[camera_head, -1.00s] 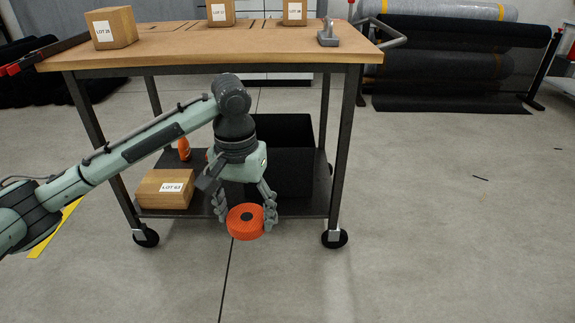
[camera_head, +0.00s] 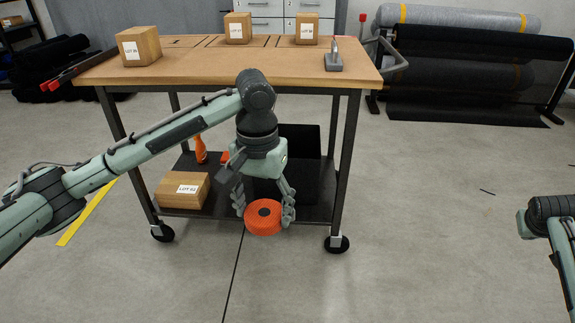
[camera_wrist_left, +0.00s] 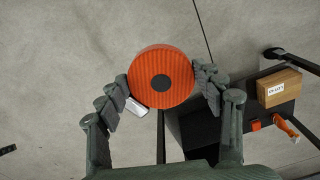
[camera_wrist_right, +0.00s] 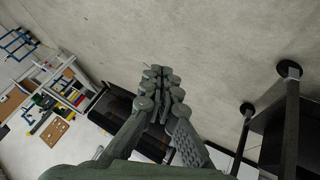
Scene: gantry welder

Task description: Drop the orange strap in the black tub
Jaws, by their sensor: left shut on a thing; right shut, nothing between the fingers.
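The orange strap (camera_head: 263,218) is a coiled roll with a dark centre. My left gripper (camera_head: 264,212) is shut on it, one finger on each side, and holds it in front of the cart's lower shelf. The strap also shows between the fingers in the left wrist view (camera_wrist_left: 161,77). The black tub (camera_head: 311,170) stands on the lower shelf behind my left gripper, which hides part of it. In the left wrist view, the tub's dark shape is partly hidden behind the gripper. My right gripper (camera_wrist_right: 160,78) is shut and empty, away from the cart's shelf.
The cart has a wooden top (camera_head: 280,67) with several boxes and a grey tool (camera_head: 333,60). A labelled box (camera_head: 182,190) and an orange bottle-like thing (camera_head: 200,150) are on the lower shelf. Cart legs stand beside the tub. Floor in front is clear; fabric rolls (camera_head: 460,50) lie at back right.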

